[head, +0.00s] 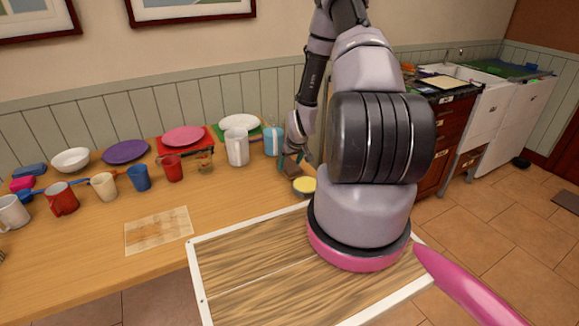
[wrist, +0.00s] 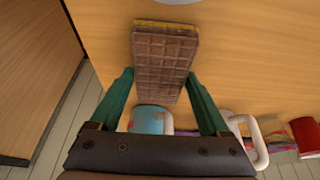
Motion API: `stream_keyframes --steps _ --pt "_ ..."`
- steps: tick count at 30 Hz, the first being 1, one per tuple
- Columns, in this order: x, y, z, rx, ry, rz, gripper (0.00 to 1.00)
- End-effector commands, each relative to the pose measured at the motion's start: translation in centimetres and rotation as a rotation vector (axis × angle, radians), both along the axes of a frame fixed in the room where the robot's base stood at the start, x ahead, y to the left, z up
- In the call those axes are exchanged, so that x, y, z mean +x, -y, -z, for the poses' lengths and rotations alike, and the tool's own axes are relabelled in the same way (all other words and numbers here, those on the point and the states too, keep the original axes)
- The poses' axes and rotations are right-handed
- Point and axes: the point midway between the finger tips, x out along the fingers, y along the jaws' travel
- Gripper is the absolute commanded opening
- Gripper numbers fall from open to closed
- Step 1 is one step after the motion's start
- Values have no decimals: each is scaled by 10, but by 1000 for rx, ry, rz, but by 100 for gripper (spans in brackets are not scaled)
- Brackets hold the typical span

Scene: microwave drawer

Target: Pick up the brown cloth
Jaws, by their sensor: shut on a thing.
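The brown cloth (wrist: 163,60) is a stiff-looking brown slab with a grid pattern and a yellowish far edge. My gripper (wrist: 160,82) is shut on it, with one green finger against each long side. In the head view the brown cloth (head: 291,168) is a small dark patch under my gripper (head: 292,157), near the table's right end, partly hidden by the fingers. I cannot tell whether it touches the table or is just above it.
A bowl with yellow contents (head: 304,185) sits close by on the right. A blue mug (head: 272,142) and a white pitcher (head: 237,148) stand behind and to the left. Several cups and plates line the back. A tan mat (head: 158,230) lies at front left, with bare table around it.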

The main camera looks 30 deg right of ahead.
Motion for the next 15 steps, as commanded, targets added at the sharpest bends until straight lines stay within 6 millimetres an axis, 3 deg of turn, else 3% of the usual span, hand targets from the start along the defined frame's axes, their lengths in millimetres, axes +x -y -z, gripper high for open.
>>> stream_keyframes --steps 5,15 --pt "1 0 -24 -3 4 -2 18" --pt "1 0 -94 -2 4 -1 18"
